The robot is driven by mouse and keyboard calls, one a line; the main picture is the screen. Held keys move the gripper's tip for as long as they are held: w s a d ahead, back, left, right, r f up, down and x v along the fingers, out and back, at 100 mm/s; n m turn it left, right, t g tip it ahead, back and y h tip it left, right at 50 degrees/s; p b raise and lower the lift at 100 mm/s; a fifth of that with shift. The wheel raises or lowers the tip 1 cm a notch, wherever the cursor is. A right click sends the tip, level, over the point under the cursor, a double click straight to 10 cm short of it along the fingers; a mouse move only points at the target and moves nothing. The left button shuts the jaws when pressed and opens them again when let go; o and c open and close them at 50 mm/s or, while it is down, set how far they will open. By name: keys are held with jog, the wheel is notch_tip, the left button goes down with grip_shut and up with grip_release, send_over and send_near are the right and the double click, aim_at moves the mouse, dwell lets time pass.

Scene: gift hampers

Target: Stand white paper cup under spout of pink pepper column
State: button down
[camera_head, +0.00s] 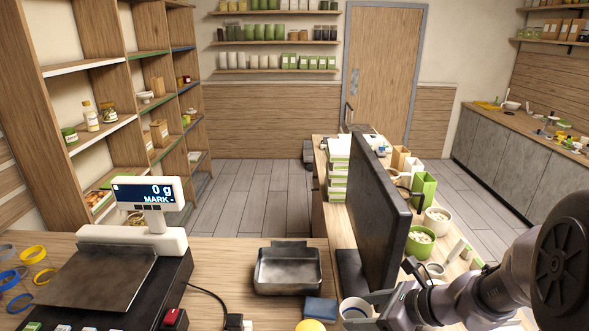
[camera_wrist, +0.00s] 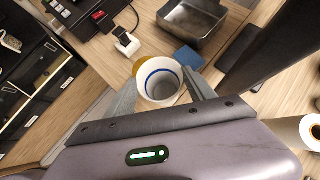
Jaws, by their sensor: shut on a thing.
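My gripper (camera_wrist: 160,77) is shut on a white paper cup (camera_wrist: 152,96), with one finger on each side of it. The cup is open at the top, looks empty and has a blue ring inside. In the head view the cup (camera_head: 349,312) shows at the bottom edge, in front of the monitor's foot, with my gripper (camera_head: 366,311) at its right. I cannot tell whether the cup touches the counter. I cannot make out a pink pepper column or its spout in either view.
A metal tray (camera_head: 288,288), a blue pad (camera_head: 320,309) and a yellow round thing (camera_head: 310,325) lie near the cup. A black monitor (camera_head: 381,200) stands behind it. A scale (camera_head: 110,265) reading 0 g stands left. Bowls and bags line the counter right of the monitor.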

notch_tip(320, 180, down, 12)
jog(key=w+a+m+t+h+b, duration=0.1)
jog(key=w+m+t+h+b, duration=0.2)
jog(key=b, duration=1.3)
jog(key=m+h, duration=0.1)
jog(key=m, duration=0.2)
jog(key=shift+r+m+h+b, duration=0.15)
jog(key=shift+m+h+b, duration=0.15)
jog(key=shift+m, duration=0.1)
